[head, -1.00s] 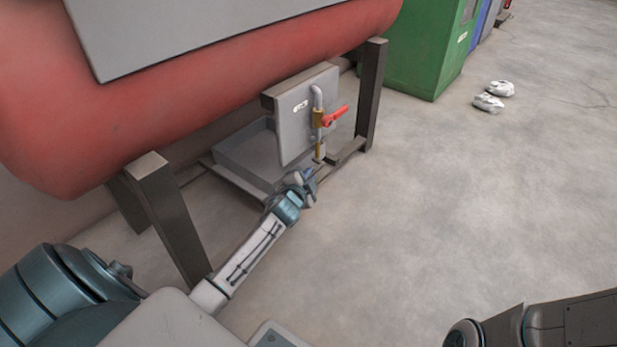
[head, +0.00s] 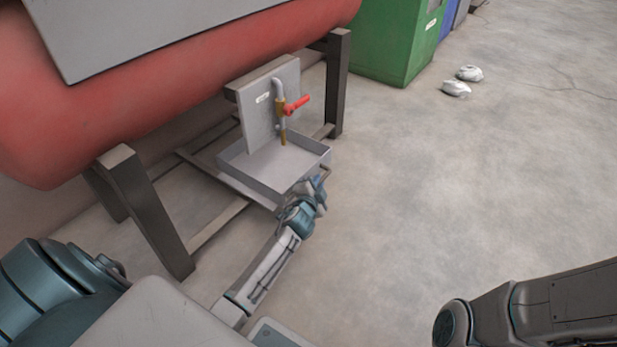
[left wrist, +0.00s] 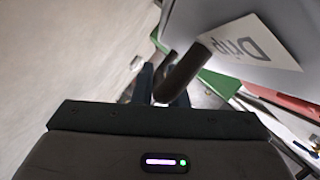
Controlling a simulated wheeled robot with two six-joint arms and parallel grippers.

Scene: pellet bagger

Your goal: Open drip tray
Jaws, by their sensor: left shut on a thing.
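The drip tray (head: 248,180) is a shallow grey open box under the red tank, pulled out past the tap panel on the gripper's side. My left gripper (head: 317,188) is at the tray's front edge. In the left wrist view, my left gripper's dark fingers (left wrist: 160,88) are shut on a dark round handle (left wrist: 184,70). The handle stands out from the tray's grey front (left wrist: 205,22), which bears a white label reading "Drip" (left wrist: 246,43). In the head view the handle is mostly hidden by my gripper. My right gripper is out of view.
A tap with a red lever (head: 296,105) hangs from a grey panel (head: 256,118) above the tray. Dark tank legs (head: 338,85) stand on both sides. A green cabinet (head: 398,40) and two white bags (head: 457,88) are farther back. The floor at right is clear.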

